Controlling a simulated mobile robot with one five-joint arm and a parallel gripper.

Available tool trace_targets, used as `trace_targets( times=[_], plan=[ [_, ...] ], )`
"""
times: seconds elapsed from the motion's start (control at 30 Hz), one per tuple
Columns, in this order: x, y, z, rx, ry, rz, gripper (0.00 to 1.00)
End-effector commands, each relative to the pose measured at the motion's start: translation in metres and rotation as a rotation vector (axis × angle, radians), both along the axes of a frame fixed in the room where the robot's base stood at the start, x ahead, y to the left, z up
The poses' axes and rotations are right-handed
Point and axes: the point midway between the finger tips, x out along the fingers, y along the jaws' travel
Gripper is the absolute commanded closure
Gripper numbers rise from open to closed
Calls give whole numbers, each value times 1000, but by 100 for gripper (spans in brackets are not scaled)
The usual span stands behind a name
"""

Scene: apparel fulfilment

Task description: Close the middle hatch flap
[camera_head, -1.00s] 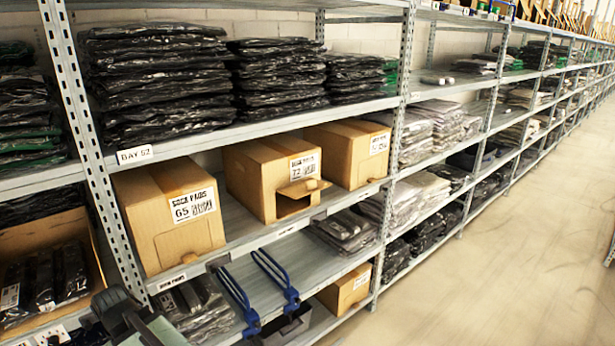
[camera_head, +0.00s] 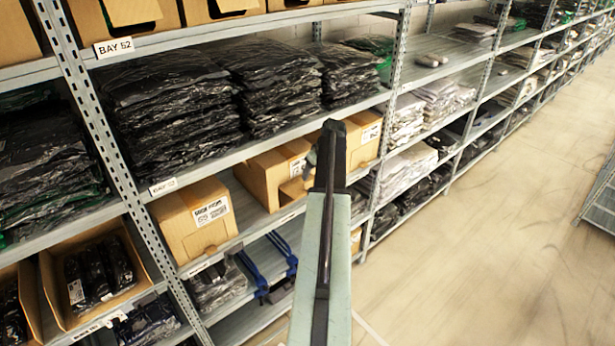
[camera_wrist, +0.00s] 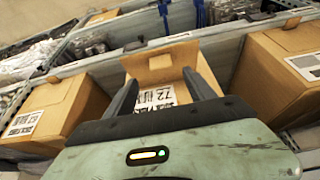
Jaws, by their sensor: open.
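The middle box (camera_head: 262,178) is brown cardboard and stands on a shelf between two similar boxes. Its hatch flap (camera_head: 293,190) sticks out from the front, partly covered by my arm in the head view. In the wrist view the middle box's label (camera_wrist: 155,97), reading 72, appears upside down, with the flap (camera_wrist: 160,66) beyond it. My gripper (camera_wrist: 160,79) is open and empty, its two fingers on either side of the label and pointing toward the flap. Contact with the flap cannot be told.
The left box (camera_head: 195,217), marked 65, and the right box (camera_head: 362,140) flank the middle one closely. Stacks of black bagged garments (camera_head: 170,110) fill the shelf above. Blue brackets (camera_head: 262,262) stand on the shelf below. The aisle floor (camera_head: 490,220) is clear.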

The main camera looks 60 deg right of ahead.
Motion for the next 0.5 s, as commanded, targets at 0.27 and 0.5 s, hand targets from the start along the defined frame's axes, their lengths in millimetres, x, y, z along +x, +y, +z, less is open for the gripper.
trace_targets(
  times=[0.27,0.5],
  plan=[
    [10,-2,-31,1,1,0,36],
    [26,-7,-70,0,1,2,36]
  ],
)
